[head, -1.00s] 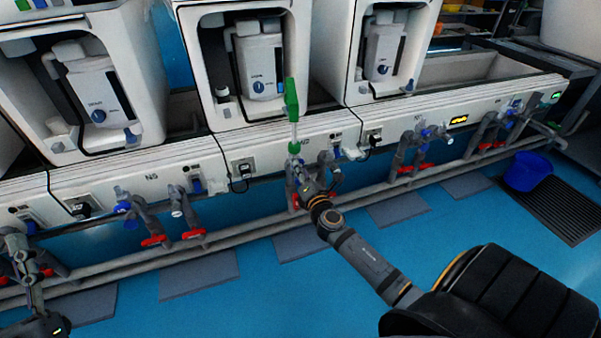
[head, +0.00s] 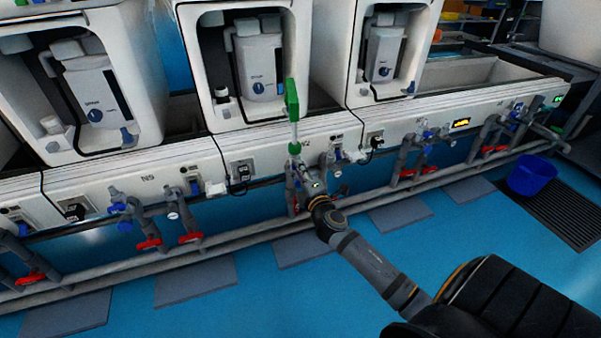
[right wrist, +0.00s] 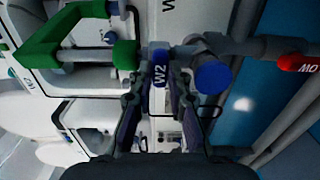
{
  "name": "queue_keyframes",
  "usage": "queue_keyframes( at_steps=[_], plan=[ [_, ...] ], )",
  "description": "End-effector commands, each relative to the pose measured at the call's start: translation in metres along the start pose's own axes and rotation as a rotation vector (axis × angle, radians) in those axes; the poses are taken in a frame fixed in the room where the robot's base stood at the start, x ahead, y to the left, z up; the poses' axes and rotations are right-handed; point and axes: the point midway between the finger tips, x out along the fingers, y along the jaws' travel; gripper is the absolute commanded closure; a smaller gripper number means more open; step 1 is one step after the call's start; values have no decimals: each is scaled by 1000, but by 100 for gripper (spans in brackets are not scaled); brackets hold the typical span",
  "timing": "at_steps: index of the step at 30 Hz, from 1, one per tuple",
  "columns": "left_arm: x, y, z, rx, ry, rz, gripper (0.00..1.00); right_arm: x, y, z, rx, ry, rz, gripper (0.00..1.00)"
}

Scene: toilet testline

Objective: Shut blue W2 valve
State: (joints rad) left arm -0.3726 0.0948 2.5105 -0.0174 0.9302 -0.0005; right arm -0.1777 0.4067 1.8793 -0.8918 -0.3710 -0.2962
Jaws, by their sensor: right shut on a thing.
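The blue W2 valve (right wrist: 159,68) shows in the right wrist view as a small blue piece lettered W2, between my fingertips. My right gripper (right wrist: 160,84) is shut on it, one finger on each side. In the head view my right gripper (head: 303,178) is at the pipework under the middle unit, just below a green fitting. The valve is mostly hidden there by the gripper and pipes. My left gripper is not in the head view now.
A green pipe piece (head: 291,100) rises above my right gripper; it also shows in the right wrist view (right wrist: 40,52). A blue round cap (right wrist: 213,77) is close to the right finger. Red-handled valves (head: 148,244) line the lower pipes. A blue bucket (head: 531,174) stands at right.

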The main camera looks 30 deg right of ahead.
Motion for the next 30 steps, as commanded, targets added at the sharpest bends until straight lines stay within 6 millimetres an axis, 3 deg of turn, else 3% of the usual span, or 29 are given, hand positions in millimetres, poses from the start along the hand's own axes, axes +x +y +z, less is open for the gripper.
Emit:
queue_keyframes(
  at_steps=[15,16,20,30],
  plan=[
    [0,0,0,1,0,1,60,0,-1,1,16,-3,-2,100],
    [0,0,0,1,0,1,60,0,-1,1,16,-3,-2,79],
    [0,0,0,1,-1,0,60,0,0,1,16,-2,-1,62],
    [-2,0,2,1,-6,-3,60,-4,-1,0,15,-1,-2,60]
  ],
)
